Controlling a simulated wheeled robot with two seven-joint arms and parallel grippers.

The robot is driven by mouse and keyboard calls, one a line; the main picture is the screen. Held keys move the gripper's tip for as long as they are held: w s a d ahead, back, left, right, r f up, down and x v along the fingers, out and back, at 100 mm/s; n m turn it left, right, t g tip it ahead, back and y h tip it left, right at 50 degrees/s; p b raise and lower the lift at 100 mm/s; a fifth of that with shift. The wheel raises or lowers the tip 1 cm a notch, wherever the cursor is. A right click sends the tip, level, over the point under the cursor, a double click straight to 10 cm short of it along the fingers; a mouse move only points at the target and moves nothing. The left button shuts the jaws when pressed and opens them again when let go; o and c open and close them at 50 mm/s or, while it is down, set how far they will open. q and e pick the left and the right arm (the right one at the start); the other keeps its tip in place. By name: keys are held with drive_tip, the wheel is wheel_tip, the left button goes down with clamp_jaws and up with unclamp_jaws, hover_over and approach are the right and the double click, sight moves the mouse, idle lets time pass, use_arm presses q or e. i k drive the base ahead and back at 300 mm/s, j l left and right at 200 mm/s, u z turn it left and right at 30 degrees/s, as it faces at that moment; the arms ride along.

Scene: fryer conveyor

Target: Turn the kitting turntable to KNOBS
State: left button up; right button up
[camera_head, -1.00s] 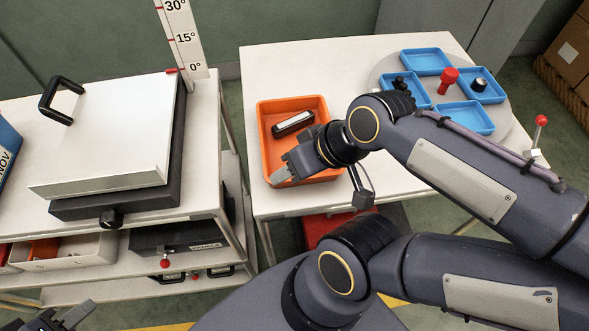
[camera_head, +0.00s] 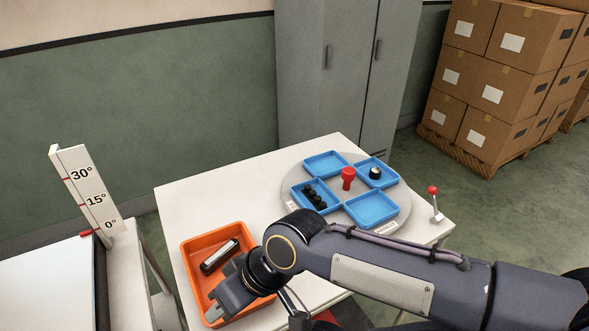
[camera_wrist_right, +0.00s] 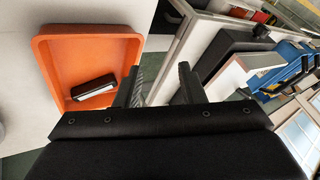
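The kitting turntable (camera_head: 331,213) is a round grey disc on the white table, with a red knob handle (camera_head: 347,178) at its centre. It bears several blue trays: the front-left one (camera_head: 302,204) holds black parts, the right one (camera_head: 385,180) holds a black and silver knob, and the back (camera_head: 325,163) and front (camera_head: 371,209) ones look empty. White labels sit on its rim, too small to read. My right gripper (camera_head: 214,311) is over the orange bin, away from the turntable; the wrist view shows its fingers (camera_wrist_right: 160,88) apart and empty. My left gripper is out of view.
The orange bin (camera_head: 187,263) on the white table (camera_head: 180,202) holds a black and white part (camera_head: 220,256). A red-balled lever (camera_head: 434,203) stands at the table's right corner. An angle scale (camera_head: 88,190) stands at left. Lockers and stacked boxes stand behind.

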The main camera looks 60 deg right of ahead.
sight(382, 205)
drive_tip(key=z, duration=2.3)
drive_tip(key=i+l+u, duration=0.15)
drive_tip(key=l, duration=0.15)
drive_tip(key=i+l+u, duration=0.15)
drive_tip(key=l, duration=0.15)
drive_tip(key=i+l+u, duration=0.15)
drive_tip(key=l, duration=0.15)
drive_tip(key=i+l+u, duration=0.15)
drive_tip(key=l, duration=0.2)
